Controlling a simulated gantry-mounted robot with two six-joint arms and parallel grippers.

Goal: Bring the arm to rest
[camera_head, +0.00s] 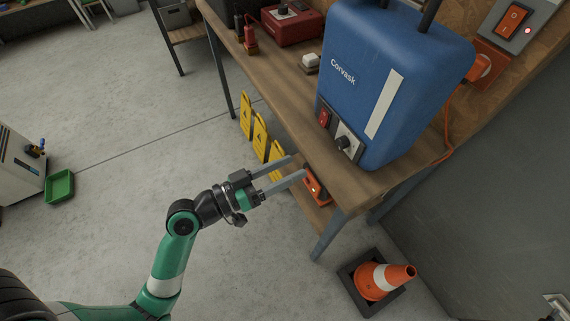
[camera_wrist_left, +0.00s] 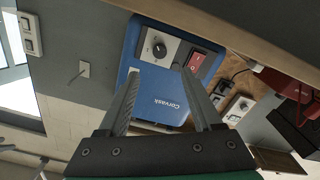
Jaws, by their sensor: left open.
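My left arm, green with a white band, comes in from the lower left in the head view. Its gripper (camera_head: 298,167) is open and empty, its two grey fingers apart and pointing right toward the front edge of the wooden bench (camera_head: 300,105). In the left wrist view the two fingers (camera_wrist_left: 160,75) are also spread, with nothing between them. Beyond them shows the blue Corvask unit (camera_wrist_left: 166,100) with its knob and red switch. My right gripper is in neither view.
The blue unit (camera_head: 385,75) stands on the bench, with a red box (camera_head: 292,24) further back. Yellow signs (camera_head: 260,130) stand beside the bench. An orange-and-white cone (camera_head: 375,281) is on the floor at lower right. A green tray (camera_head: 60,187) lies at left. The middle floor is clear.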

